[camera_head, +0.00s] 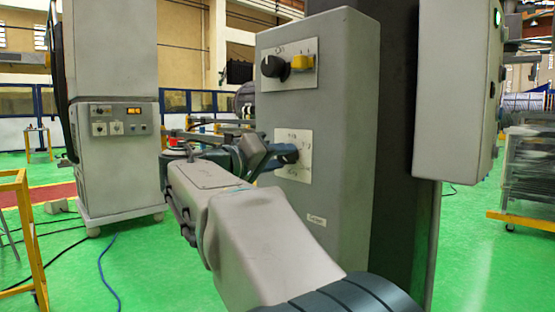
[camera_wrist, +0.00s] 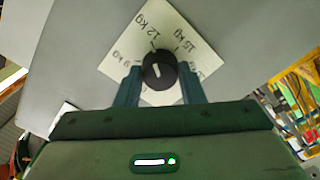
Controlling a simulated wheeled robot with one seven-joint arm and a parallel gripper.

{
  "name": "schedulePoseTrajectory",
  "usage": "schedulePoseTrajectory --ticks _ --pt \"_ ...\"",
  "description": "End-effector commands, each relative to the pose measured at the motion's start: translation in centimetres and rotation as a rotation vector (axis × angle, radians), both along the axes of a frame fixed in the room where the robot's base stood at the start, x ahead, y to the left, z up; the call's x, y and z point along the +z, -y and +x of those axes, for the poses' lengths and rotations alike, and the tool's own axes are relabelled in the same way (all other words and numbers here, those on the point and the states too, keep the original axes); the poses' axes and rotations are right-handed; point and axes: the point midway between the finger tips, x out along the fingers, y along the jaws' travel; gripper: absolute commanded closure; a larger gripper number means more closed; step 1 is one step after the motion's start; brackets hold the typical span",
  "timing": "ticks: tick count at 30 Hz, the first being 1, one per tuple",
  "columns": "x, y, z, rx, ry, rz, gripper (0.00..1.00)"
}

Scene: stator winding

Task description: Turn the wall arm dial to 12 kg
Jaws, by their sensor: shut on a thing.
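The wall arm dial is a round black knob (camera_wrist: 163,74) with a short white mark, on a white plate (camera_wrist: 157,20) lettered "12 kg", "15 kg" and other weights partly hidden by my fingers. In the wrist view, my gripper (camera_wrist: 160,69) is shut on the knob, one finger on each side. The white mark leans up and slightly left, roughly toward the "12 kg" tick; its exact alignment is hard to tell. In the head view, the plate (camera_head: 304,138) is low on the grey cabinet, and my gripper (camera_head: 278,154) meets the knob there.
The grey cabinet (camera_head: 345,110) carries a second plate above, with a black knob (camera_head: 272,66) and a yellow switch (camera_head: 303,62). A grey control box (camera_head: 458,90) stands at the right. A tall machine (camera_head: 112,150) is at the left, with green floor between.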

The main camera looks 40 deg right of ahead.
Motion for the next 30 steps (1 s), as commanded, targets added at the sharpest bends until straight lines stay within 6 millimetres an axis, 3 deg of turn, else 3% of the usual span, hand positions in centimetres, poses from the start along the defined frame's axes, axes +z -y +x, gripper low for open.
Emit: schedulePoseTrajectory --ticks 2,3,5,17,30 --pt "0.0 0.0 0.0 -0.001 0.000 0.000 0.87" --pt "0.0 0.0 0.0 -0.001 0.000 -0.001 0.56" --pt "0.0 0.0 0.0 -0.001 0.000 -0.001 0.43" --pt "0.1 -0.9 0.0 0.002 0.000 -0.001 0.43" --pt "0.3 -10.1 -0.7 0.004 -0.002 0.000 0.43"
